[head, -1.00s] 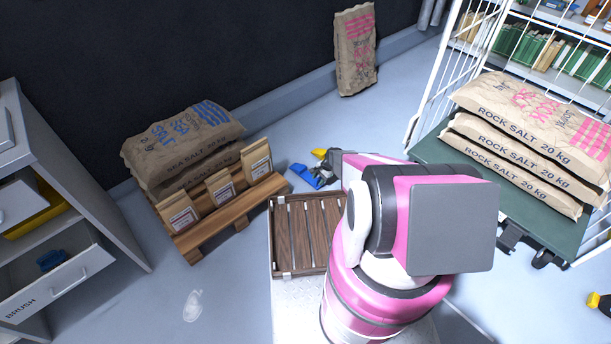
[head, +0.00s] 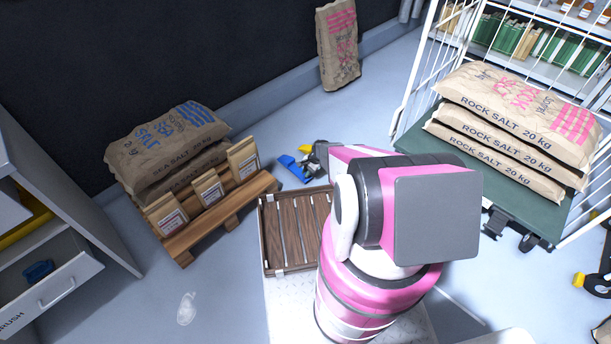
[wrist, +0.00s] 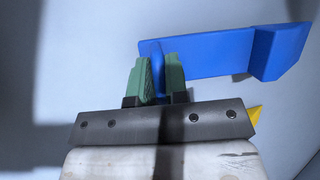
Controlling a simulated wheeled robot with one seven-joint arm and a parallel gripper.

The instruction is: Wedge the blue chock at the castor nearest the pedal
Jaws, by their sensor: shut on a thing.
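The blue chock (wrist: 215,52) is a long flat bar with a thick wedge-shaped block at its right end in the wrist view. My gripper (wrist: 159,80) is shut on it, with green finger pads on both sides of a thin blue upright part. In the head view the blue chock (head: 292,169) shows left of my arm, and the gripper's jaws are mostly hidden. Dark castors (head: 495,222) show under the green-decked cage trolley (head: 465,180). A yellow-tipped dark part (head: 578,280) shows low at the right edge; I cannot tell whether it is the pedal.
A yellow piece (head: 306,149) lies beside the gripper. A pallet (head: 225,218) bears salt sacks and small bags at left. Rock salt sacks (head: 500,130) lie on the trolley. An open drawer (head: 60,285) juts out at left. Floor between the pallet and trolley is partly hidden by my arm.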

